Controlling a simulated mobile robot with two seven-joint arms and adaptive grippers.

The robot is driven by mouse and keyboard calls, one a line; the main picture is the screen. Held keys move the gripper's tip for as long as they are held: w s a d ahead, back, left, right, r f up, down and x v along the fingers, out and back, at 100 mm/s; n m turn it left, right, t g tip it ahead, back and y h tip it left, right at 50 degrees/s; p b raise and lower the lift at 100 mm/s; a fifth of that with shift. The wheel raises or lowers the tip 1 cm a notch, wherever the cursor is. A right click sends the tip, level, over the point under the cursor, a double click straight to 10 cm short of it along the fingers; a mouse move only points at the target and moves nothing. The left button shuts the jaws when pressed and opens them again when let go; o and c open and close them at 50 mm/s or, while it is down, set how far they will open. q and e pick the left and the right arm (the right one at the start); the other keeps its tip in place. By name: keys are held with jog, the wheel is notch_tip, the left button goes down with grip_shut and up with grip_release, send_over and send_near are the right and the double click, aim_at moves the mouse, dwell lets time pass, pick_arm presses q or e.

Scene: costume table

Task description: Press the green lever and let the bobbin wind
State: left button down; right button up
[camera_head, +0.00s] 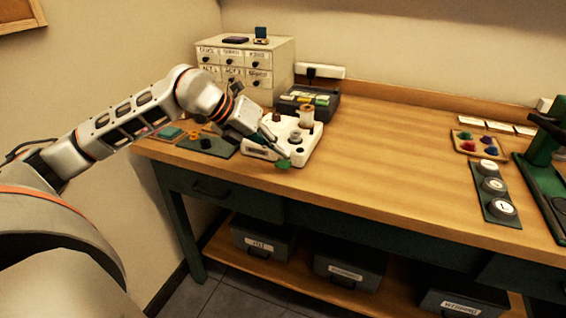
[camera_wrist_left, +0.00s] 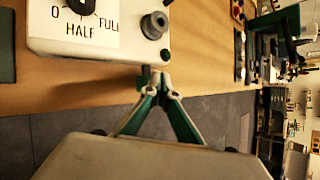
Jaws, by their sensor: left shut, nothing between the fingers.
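The white winder (camera_head: 301,153) stands near the table's front edge at the left. It also shows in the wrist view (camera_wrist_left: 60,48), with a dial marked 0, HALF and FULL. A grey bobbin-like part (camera_head: 295,137) sits on its top and appears in the wrist view (camera_wrist_left: 154,25). The green lever (camera_head: 283,164) sticks out at the winder's front side. My left gripper (camera_head: 275,146) is shut and empty, close beside the lever; its fingertips (camera_wrist_left: 160,84) meet just off the winder's edge. Whether they touch the lever is unclear. My right gripper is not in view.
A tan thread spool (camera_head: 306,117) stands on the winder. Behind are a dark tray (camera_head: 325,106) and a labelled drawer cabinet (camera_head: 266,60). A green mat (camera_head: 222,148) lies left. The middle tabletop is clear; a green strip with round weights (camera_head: 490,199) lies right.

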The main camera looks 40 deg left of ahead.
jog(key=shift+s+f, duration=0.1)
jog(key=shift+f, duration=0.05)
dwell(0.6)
pick_arm(q)
jog(key=shift+f, duration=0.2)
jog(key=shift+f, duration=0.25)
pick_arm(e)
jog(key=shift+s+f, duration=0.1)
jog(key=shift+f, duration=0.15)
pick_arm(q)
jog(key=shift+f+b, duration=0.7)
jog(key=shift+f, duration=0.3)
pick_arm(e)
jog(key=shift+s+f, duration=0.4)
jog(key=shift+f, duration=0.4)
pick_arm(q)
jog(key=shift+r, duration=0.15)
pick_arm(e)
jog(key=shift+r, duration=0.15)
pick_arm(q)
jog(key=shift+r+p, duration=0.65)
jog(key=shift+r, duration=0.65)
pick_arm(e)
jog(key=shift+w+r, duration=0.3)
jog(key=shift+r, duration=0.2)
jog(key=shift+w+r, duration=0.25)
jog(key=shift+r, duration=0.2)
